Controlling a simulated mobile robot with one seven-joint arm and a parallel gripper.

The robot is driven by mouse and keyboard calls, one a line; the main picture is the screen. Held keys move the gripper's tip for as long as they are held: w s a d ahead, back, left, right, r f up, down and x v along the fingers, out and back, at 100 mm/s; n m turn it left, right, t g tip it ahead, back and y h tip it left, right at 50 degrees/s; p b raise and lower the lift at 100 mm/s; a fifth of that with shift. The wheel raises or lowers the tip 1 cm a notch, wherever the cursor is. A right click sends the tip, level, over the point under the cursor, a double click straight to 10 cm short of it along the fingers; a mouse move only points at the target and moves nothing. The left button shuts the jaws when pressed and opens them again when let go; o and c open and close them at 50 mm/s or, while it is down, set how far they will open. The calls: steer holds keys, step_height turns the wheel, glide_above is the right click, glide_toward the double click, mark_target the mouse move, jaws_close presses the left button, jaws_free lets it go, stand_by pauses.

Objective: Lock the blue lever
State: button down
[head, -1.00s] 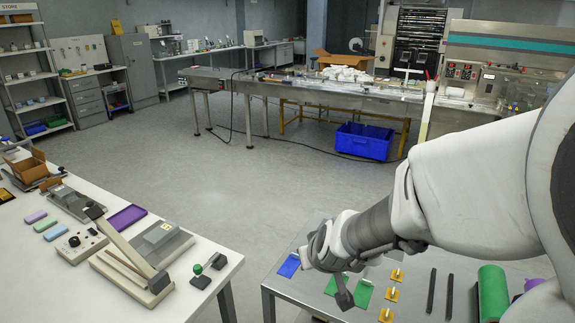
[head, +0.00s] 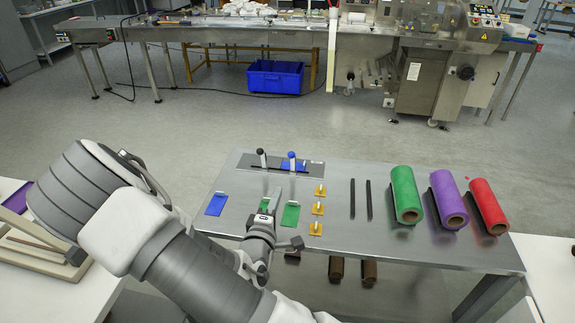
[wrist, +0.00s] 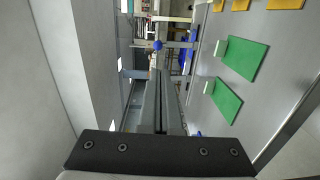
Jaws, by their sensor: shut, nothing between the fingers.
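The blue lever (head: 292,159) stands upright on a dark base plate at the back of the metal table, with a blue patch around it. Another lever (head: 260,157) with a dark knob stands to its left on the same plate. My gripper (head: 276,194) is over the table in front of the levers, fingers pointing toward the back, apart from both. In the wrist view my gripper (wrist: 166,74) is shut and empty, and a blue ball knob (wrist: 157,45) shows just beyond the fingertips.
Green pads (head: 290,214) and a blue pad (head: 216,204) lie near my gripper. Yellow pieces (head: 318,209), two dark bars (head: 369,199) and green, purple and red rolls (head: 406,194) lie to the right on the metal table (head: 440,253).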

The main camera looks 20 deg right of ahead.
mark_target(290, 157)
steer(key=shift+r, duration=0.1)
stand_by(0.3)
steer(key=x, duration=1.4)
steer(key=shift+r, duration=0.15)
